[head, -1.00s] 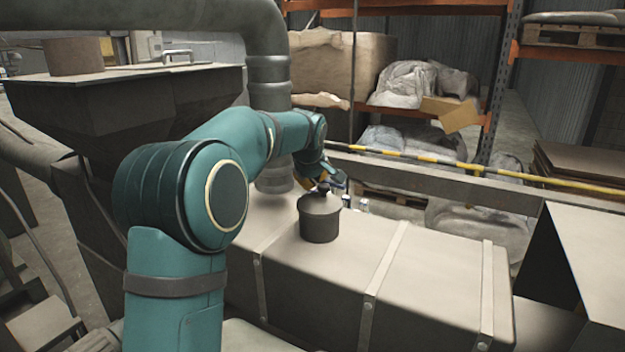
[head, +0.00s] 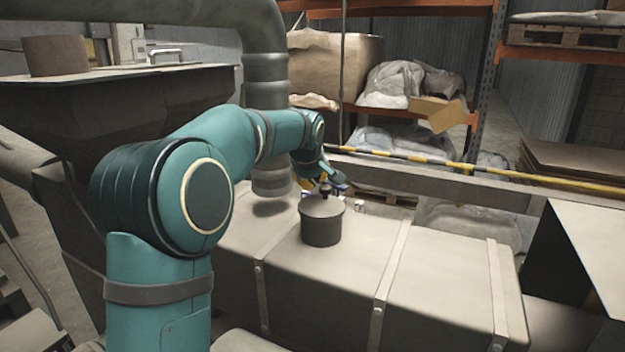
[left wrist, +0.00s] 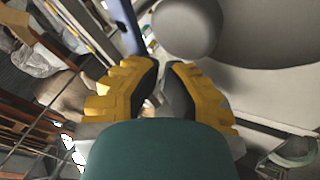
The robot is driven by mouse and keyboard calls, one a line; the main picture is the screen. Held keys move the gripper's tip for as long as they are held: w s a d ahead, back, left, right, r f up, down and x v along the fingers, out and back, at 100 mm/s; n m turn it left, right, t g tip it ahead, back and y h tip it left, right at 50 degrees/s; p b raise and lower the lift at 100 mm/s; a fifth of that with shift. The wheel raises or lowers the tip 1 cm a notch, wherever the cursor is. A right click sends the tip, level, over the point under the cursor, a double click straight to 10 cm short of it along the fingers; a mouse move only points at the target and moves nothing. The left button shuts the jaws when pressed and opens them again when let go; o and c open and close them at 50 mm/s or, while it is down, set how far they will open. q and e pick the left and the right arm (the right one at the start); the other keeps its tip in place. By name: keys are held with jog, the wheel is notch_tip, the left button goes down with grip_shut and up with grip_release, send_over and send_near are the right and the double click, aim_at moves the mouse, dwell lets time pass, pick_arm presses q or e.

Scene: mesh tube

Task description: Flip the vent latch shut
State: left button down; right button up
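A dark grey round vent (head: 322,225) stands on top of the beige tank. A small dark knob-like part (head: 325,189) and a bluish piece (head: 341,187) show at its top; I cannot tell the latch's position. In the left wrist view the grey round vent top (left wrist: 188,28) is just beyond the fingertips, with a blue bar (left wrist: 124,25) to its left. My left gripper (left wrist: 161,65) has yellow fingers close together with a narrow gap and nothing between them. In the head view it is mostly hidden behind my arm's wrist, behind and left of the vent. My right gripper is out of view.
The strapped beige tank (head: 350,270) fills the lower middle. A thick vertical pipe (head: 267,90) stands behind my left arm. A yellow-black rail (head: 470,168) runs behind the tank, with racks of sacks beyond. A large hopper (head: 110,110) is at left.

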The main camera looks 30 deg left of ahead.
pick_arm(q)
jog(key=shift+w+a, duration=0.1)
jog(key=shift+w, duration=0.25)
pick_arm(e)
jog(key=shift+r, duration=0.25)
pick_arm(q)
jog(key=w+p, duration=0.3)
jog(key=w, duration=0.1)
jog(key=shift+d, duration=0.25)
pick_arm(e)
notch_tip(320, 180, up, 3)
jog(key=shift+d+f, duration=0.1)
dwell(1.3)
